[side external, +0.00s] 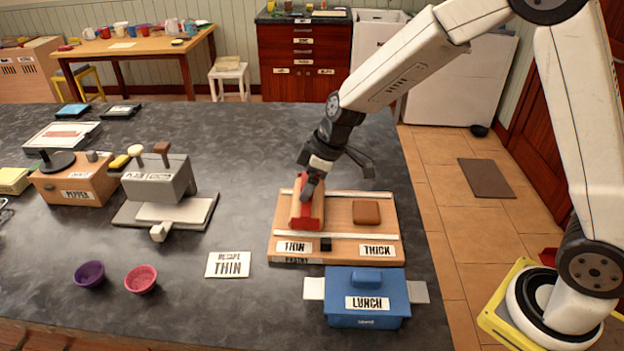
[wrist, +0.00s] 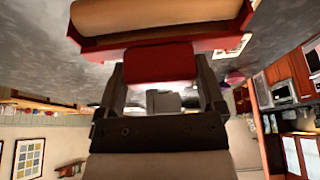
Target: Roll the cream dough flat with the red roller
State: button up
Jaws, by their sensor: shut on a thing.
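The red roller (side external: 307,206) has a wooden cylinder in a red frame. It is over the left part of a wooden board (side external: 284,238) with white rails. My gripper (side external: 311,184) is shut on the roller's red handle, as the wrist view also shows, with the handle (wrist: 160,62) between the fingers and the wooden cylinder (wrist: 155,14) beyond. I cannot tell whether the roller touches the board. No cream dough is clearly visible. A brown, rounded square block (side external: 366,212) lies on the board, right of the roller.
The board's front has THIN (side external: 294,247) and THICK (side external: 378,250) labels with a black tab (side external: 325,244) between them. A RECIPE THIN card (side external: 228,264) lies left. A blue LUNCH box (side external: 366,298) stands in front. Purple (side external: 90,274) and pink (side external: 141,279) cups are at front left.

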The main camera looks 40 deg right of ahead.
jog(key=shift+w+a, duration=0.5)
jog(key=shift+a, duration=0.05)
dwell(0.9)
jog(key=shift+s+d+f, duration=0.2)
jog(key=shift+s+d, duration=0.55)
jog(key=shift+d, duration=0.1)
dwell(1.4)
jog(key=shift+w+a+f, duration=0.15)
jog(key=shift+w+a, duration=0.6)
jog(key=shift+a, duration=0.05)
dwell(1.5)
jog(key=shift+s+d+f, duration=0.1)
jog(key=shift+s+d, duration=0.55)
jog(key=shift+d, duration=0.05)
dwell(1.3)
